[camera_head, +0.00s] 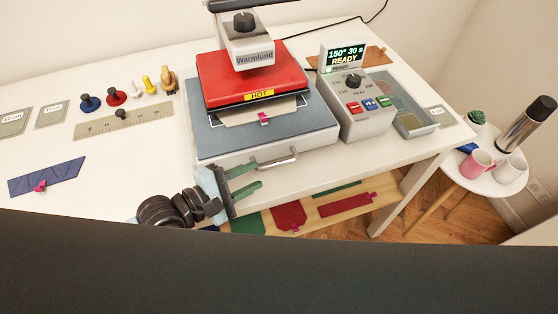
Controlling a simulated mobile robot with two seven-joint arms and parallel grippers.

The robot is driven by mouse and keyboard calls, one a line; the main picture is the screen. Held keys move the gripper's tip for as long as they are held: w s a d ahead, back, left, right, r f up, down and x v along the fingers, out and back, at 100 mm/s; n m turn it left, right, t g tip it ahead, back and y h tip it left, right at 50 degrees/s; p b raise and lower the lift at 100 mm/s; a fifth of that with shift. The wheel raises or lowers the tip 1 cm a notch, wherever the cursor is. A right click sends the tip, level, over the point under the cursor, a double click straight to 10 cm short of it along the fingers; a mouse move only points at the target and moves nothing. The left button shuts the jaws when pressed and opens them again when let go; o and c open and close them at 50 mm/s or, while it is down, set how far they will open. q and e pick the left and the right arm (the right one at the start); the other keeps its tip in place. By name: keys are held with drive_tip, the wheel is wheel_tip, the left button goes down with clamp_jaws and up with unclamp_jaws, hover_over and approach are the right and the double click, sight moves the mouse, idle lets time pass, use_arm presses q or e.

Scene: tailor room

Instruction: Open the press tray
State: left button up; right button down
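The heat press stands on the white table with its red upper plate (254,78) marked HOT above a grey-blue tray (212,143). A light fabric piece with a pink clip lies on the tray under the plate. The tray's white front carries a metal handle (277,160). My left gripper (252,180) is just left of and below the handle, its green fingers spread apart and pointing right toward it. The fingers look empty and apart from the handle. My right gripper is not in view.
A control box (355,100) reading 150° 30 s READY stands right of the press. A ruler (124,122), coloured pegs and a blue fabric piece (47,177) lie to the left. A lower shelf (362,190) holds coloured fabric pieces. A round side table (489,179) with mugs stands at right.

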sight(277, 164)
use_arm(q)
drive_tip(key=shift+p+x, duration=0.3)
drive_tip(key=shift+x, duration=3.7)
drive_tip(key=shift+s+r, duration=0.1)
drive_tip(key=shift+c, duration=0.4)
clamp_jaws()
